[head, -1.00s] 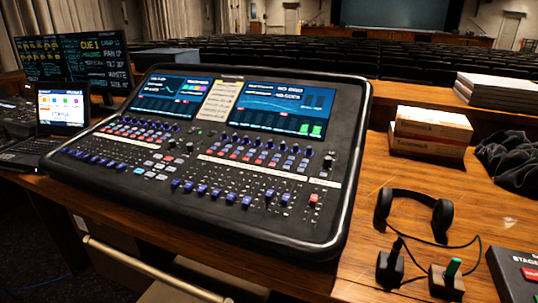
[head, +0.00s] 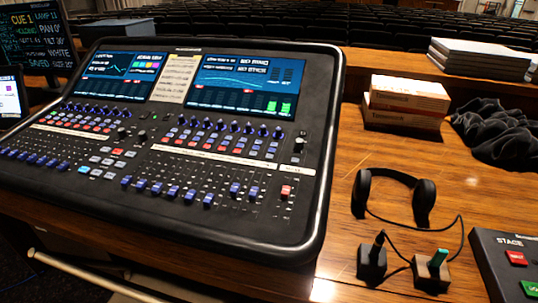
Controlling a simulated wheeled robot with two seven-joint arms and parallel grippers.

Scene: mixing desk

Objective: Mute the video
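The black mixing desk (head: 290,222) fills the left and middle of the head view on a wooden table. Its left screen (head: 125,77) and right screen (head: 246,84) are lit, with a pale label sheet (head: 174,78) between them. Rows of small buttons and knobs lie below the screens. Several buttons in a row (head: 196,144) look red. Blue faders line the front, and one red fader (head: 286,192) stands at the right end. The small lettering on the strips is too small to read, so I cannot tell which channel is the video. Neither gripper is in view.
Headphones (head: 424,203), two small switches on blocks (head: 432,270) with a cable, and a stage box (head: 490,262) with red and green buttons lie right of the desk. Boxes (head: 405,101), dark cloth (head: 498,132) and stacked papers (head: 480,60) sit behind. Monitors stand at left.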

